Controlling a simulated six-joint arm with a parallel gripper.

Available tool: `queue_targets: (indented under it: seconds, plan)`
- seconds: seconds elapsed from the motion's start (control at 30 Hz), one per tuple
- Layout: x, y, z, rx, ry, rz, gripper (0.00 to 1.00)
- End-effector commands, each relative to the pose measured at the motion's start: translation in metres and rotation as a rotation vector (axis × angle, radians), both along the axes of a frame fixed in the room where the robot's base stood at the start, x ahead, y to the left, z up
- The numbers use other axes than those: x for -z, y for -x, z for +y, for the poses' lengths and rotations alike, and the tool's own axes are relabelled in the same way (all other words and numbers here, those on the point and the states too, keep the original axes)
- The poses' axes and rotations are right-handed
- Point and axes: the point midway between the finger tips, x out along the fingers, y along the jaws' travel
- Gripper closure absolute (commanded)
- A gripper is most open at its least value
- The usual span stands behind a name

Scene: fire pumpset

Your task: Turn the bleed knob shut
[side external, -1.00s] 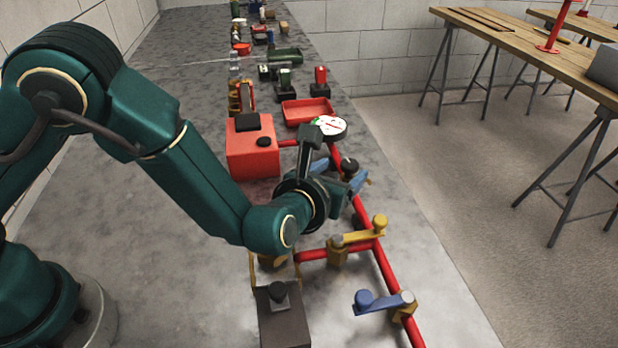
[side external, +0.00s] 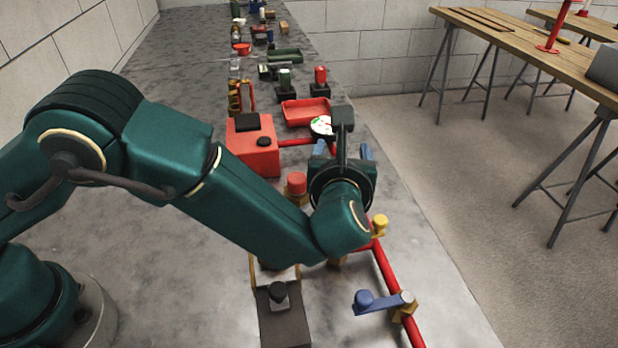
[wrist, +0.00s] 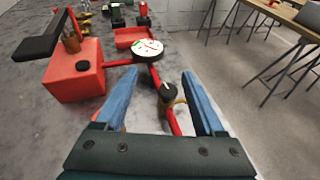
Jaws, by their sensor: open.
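A black knob with a pale mark (wrist: 167,91), which looks like the bleed knob, sits on a brass-coloured fitting on the red pipe in the wrist view. In the side external view it is hidden behind my gripper. My gripper (wrist: 156,80) is open and empty, its two blue fingers spread wide. The knob appears between them in the wrist view, closer to the right finger; I cannot tell the gap in depth. In the side external view the gripper (side external: 342,150) points away over the red pipe (side external: 386,268), near the gauge.
A white-faced gauge (side external: 322,125) stands just beyond the gripper. A red box (side external: 252,152) and a red-topped fitting (side external: 297,183) lie to its left. A yellow-handled valve (side external: 379,224) and a blue-handled valve (side external: 385,302) are nearer. A red tray (side external: 306,111) lies behind.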

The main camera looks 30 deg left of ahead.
Motion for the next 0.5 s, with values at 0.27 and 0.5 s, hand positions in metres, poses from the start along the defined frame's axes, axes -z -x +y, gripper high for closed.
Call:
queue_targets:
  seconds: [0.27,0.5]
  plan:
    - [0.026,0.015,-0.027,-0.076,0.068,0.05,0.29]
    - [0.039,0.0,-0.02,-0.067,0.059,0.055,0.29]
